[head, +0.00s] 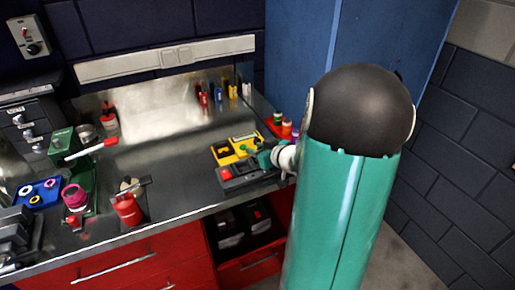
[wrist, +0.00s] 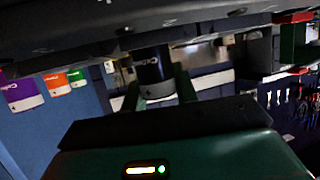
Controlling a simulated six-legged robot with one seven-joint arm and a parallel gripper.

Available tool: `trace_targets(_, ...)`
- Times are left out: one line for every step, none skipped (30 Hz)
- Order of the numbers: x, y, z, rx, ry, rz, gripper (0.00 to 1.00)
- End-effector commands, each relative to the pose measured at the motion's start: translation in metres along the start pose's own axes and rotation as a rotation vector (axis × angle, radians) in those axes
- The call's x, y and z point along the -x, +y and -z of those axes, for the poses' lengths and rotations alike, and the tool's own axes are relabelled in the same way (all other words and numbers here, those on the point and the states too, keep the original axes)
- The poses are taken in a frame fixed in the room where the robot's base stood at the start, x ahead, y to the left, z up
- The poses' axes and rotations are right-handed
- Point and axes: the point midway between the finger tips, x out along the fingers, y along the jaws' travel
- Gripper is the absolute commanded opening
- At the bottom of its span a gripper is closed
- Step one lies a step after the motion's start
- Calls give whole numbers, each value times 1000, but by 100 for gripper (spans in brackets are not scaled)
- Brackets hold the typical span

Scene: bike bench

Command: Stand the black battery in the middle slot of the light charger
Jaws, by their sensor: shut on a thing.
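The dark grey charger (head: 248,184) lies at the bench's front right in the head view, with a red piece (head: 226,174) at its left end. My gripper (head: 264,158) is just above its right part. In the wrist view, which looks upside down, my green fingers (wrist: 160,90) are shut on the black battery (wrist: 154,66). The battery's end reaches close to a dark body (wrist: 215,22) across the top, likely the charger. I cannot tell whether it touches or sits in a slot. The slots are not clear, and the battery is hard to make out in the head view.
A yellow tray (head: 223,155) is right behind the charger. Small tubs (head: 287,128) stand to the right; they show in the wrist view as purple (wrist: 22,92), orange and green. A red can (head: 127,208) and a blue tray (head: 38,192) are at left. The bench middle is clear.

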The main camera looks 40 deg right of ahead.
Motion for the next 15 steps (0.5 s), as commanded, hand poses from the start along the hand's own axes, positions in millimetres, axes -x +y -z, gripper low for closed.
trace_targets(0,0,-1,0,0,0,3)
trace_targets(-1,0,-1,0,0,0,3)
trace_targets(-1,0,-2,0,0,0,3)
trace_targets(-1,0,-3,0,0,0,3)
trace_targets(-1,0,-3,-1,0,0,3)
trace_targets(-2,0,-4,-1,0,0,3)
trace_targets(-2,0,-4,-1,0,0,3)
trace_targets(-2,0,-5,-2,0,0,3)
trace_targets(-2,0,-4,-1,1,0,37)
trace_targets(-2,0,-4,-1,1,0,38)
trace_targets(-2,0,-4,-1,1,0,38)
trace_targets(-2,0,-4,-1,0,0,38)
trace_targets(-2,0,-4,-1,0,0,38)
trace_targets(-2,0,-4,-1,0,0,38)
trace_targets(-2,0,-4,-1,0,0,38)
